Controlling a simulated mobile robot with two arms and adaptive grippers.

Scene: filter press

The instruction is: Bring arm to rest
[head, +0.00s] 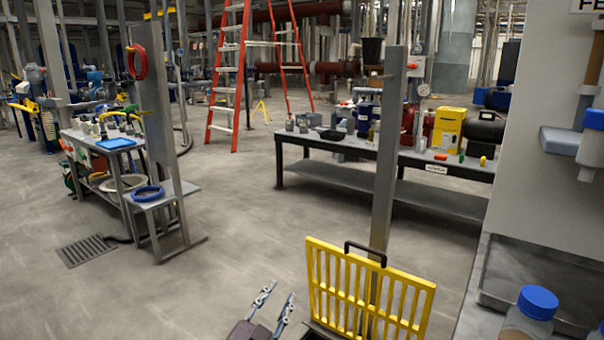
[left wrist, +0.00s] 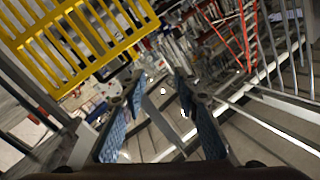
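My left gripper (head: 279,293) is at the bottom of the head view, with its two fingers pointing up and apart. It is open and nothing is between the fingers. In the left wrist view the two blue-padded fingers (left wrist: 157,103) also stand apart with an empty gap. The yellow slatted grate (head: 365,285) stands just right of the left gripper in the head view, and it also shows at the upper left of the left wrist view (left wrist: 75,38). The gripper looks apart from it. My right gripper is not in view.
A grey post (head: 388,150) rises behind the grate. A long workbench (head: 340,152) with tools stands at the back. A cart (head: 135,180) is at the left, a red ladder (head: 232,75) beyond. A blue-capped bottle (head: 530,315) is at the lower right. The middle floor is clear.

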